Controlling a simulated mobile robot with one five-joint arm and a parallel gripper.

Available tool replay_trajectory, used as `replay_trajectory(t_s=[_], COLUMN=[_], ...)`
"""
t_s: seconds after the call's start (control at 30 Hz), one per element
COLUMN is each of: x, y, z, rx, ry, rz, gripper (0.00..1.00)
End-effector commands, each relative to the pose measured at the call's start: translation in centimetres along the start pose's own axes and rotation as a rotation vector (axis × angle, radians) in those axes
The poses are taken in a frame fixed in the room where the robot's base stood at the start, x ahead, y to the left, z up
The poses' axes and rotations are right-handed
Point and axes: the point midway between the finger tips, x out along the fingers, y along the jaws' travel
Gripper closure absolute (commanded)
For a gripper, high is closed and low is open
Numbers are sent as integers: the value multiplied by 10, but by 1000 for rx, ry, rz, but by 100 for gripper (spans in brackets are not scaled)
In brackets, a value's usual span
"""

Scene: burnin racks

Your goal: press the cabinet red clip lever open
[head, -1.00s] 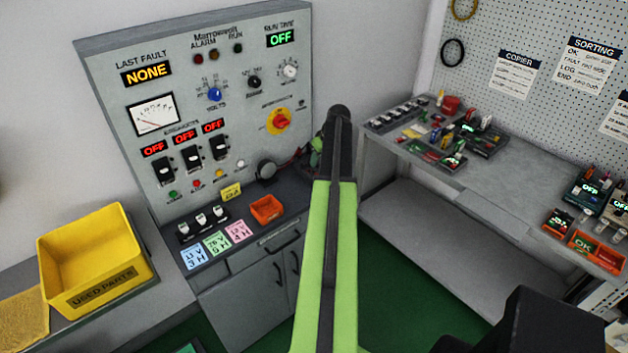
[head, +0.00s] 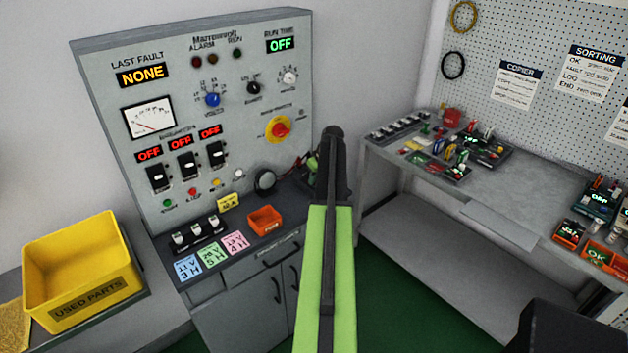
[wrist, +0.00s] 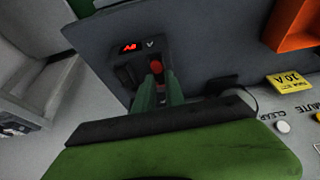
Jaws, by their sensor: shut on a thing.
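In the wrist view a small red piece, which looks like the red clip lever (wrist: 156,67), stands on a dark fixture beside a small red-lit display (wrist: 131,48). My gripper (wrist: 157,78) reaches it with its green fingers, which are shut on it; the exact contact is partly hidden by the fingers. In the head view the grey cabinet (head: 235,140) stands at left centre. My arm hides most of the gripper and the clip there, at the right end of the cabinet's ledge.
An orange bin (head: 264,220) and a yellow tag (head: 229,201) sit on the cabinet ledge near my arm. A yellow used-parts bin (head: 80,275) stands at left. A grey workbench (head: 440,183) with trays is at right. Green floor lies between.

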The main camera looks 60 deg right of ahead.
Motion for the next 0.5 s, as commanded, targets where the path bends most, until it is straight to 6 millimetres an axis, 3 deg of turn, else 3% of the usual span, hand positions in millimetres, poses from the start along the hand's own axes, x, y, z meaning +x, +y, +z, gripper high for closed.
replay_trajectory(t_s=[0.23,0.5], x=[0,6], y=[0,1], z=[-3,-12], rx=[-1,-2], ry=[-28,-295], rz=[-3,-4], gripper=[100,100])
